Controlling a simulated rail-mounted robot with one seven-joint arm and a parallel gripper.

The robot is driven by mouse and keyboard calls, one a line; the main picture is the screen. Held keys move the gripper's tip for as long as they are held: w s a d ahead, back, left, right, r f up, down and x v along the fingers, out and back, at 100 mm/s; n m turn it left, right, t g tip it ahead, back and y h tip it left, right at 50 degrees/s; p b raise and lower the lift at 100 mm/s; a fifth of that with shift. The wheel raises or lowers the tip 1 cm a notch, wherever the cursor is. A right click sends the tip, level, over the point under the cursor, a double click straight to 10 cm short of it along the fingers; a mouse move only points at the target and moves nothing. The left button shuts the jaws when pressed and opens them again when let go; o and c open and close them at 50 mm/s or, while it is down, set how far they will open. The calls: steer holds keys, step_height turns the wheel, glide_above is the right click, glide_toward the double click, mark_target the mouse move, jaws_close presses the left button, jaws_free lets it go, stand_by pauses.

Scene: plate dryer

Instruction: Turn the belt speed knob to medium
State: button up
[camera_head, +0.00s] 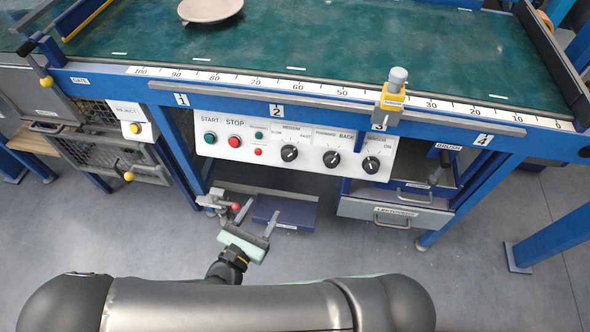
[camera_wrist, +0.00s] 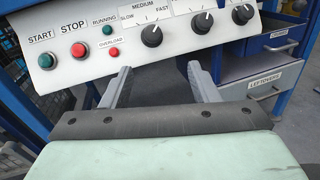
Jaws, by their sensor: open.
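The belt speed knob (camera_head: 289,153) is black and round, on the white control panel (camera_head: 215,149) under the belt. It is the leftmost of three black knobs, with SLOW, MEDIUM and FAST printed around it. In the wrist view the knob (camera_wrist: 151,36) shows a small light pointer mark; its exact setting is too small to tell. My gripper (camera_head: 258,216) is open and empty, below and in front of the panel. In the wrist view the two fingers of my gripper (camera_wrist: 158,68) point up toward the knob, apart from it, with the knob roughly between their lines.
The forward/back knob (camera_head: 331,159) and sensor knob (camera_head: 370,165) sit to the right. The green start button (camera_head: 210,138) and red stop button (camera_head: 234,141) sit left. A plate (camera_head: 210,9) lies on the green belt (camera_head: 330,40). A leftovers drawer (camera_head: 395,212) is lower right.

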steer(key=b, duration=0.2)
glide_toward(287, 158)
steer(key=shift+n+t+y, duration=0.3)
steer(key=shift+n+y, duration=0.1)
steer(key=x, duration=0.8)
steer(key=shift+d+f, duration=0.1)
steer(key=shift+d, duration=0.2)
steer(key=c, duration=1)
